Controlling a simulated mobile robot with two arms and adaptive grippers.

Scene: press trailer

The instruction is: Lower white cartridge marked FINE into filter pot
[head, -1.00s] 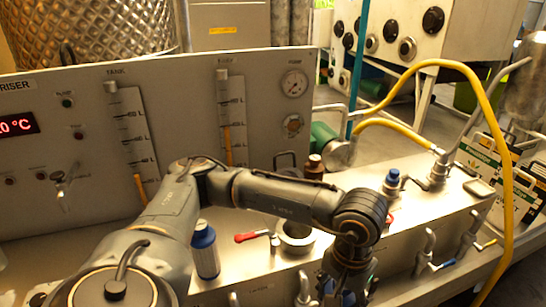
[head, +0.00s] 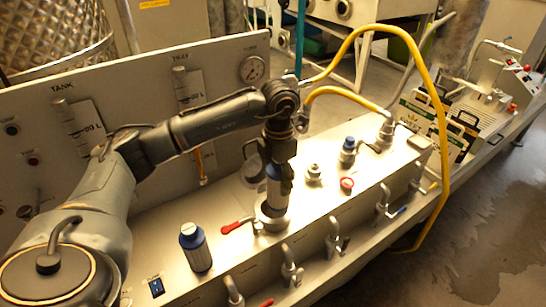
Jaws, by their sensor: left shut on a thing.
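My left gripper (head: 279,176) points down over the filter pot (head: 262,224) in the middle of the bench. It is shut around a pale upright cylinder (head: 272,198), which I take to be the cartridge; no FINE marking is readable. The cylinder's lower end is at the pot's mouth. I cannot tell whether it is just above the rim or partly inside, and the fingers hide some of it. My right gripper is not in the head view.
A small fitting (head: 313,173), a red ring (head: 347,185) and a blue-topped fitting (head: 348,150) are to the right. A yellow hose (head: 442,130) arches over the right end. The gauge panel (head: 225,75) rises behind.

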